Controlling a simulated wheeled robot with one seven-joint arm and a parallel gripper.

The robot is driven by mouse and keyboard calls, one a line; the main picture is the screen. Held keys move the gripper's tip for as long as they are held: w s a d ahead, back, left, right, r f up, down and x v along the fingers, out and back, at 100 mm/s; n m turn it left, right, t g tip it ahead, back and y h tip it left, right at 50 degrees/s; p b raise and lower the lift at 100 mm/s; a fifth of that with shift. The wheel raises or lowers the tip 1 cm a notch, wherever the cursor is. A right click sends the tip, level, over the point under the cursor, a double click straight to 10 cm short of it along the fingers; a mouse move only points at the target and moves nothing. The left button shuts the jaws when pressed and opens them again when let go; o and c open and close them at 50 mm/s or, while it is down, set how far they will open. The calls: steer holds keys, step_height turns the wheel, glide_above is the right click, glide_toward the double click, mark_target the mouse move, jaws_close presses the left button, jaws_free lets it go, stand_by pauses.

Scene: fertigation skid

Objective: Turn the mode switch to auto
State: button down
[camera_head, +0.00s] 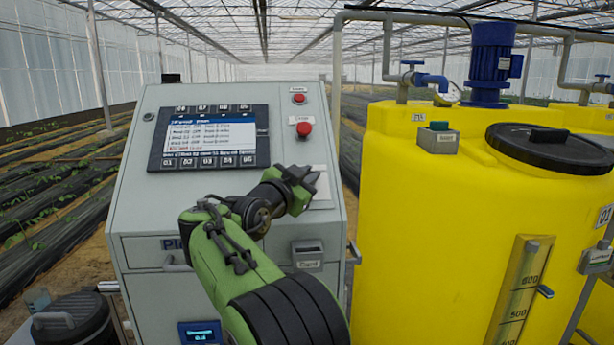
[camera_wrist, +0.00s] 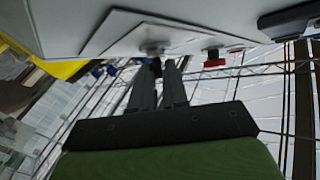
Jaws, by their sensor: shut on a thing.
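The mode switch (camera_wrist: 155,47) is a small grey knob on a pale square plate (camera_wrist: 112,35) on the cabinet's sloping face. In the head view the plate (camera_head: 322,188) shows at its right edge, and my gripper hides the knob. My gripper (camera_head: 304,178) is at the plate. In the wrist view its two dark fingers (camera_wrist: 160,66) reach up to the knob and are closed on it. The exact contact at the fingertips and the knob's pointer direction are too small to tell.
The grey cabinet (camera_head: 135,208) carries a display (camera_head: 209,137) left of my gripper. A red button (camera_head: 304,129) sits above it, with another red button (camera_head: 299,98) higher. A small grey holder (camera_head: 307,252) is below. A yellow tank (camera_head: 400,220) stands close on the right.

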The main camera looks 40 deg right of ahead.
steer(key=shift+m+g, duration=0.4)
steer(key=shift+g, duration=0.1)
steer(key=c, duration=1.2)
jaws_free()
steer(key=shift+d, duration=0.1)
steer(key=shift+v, duration=7.9)
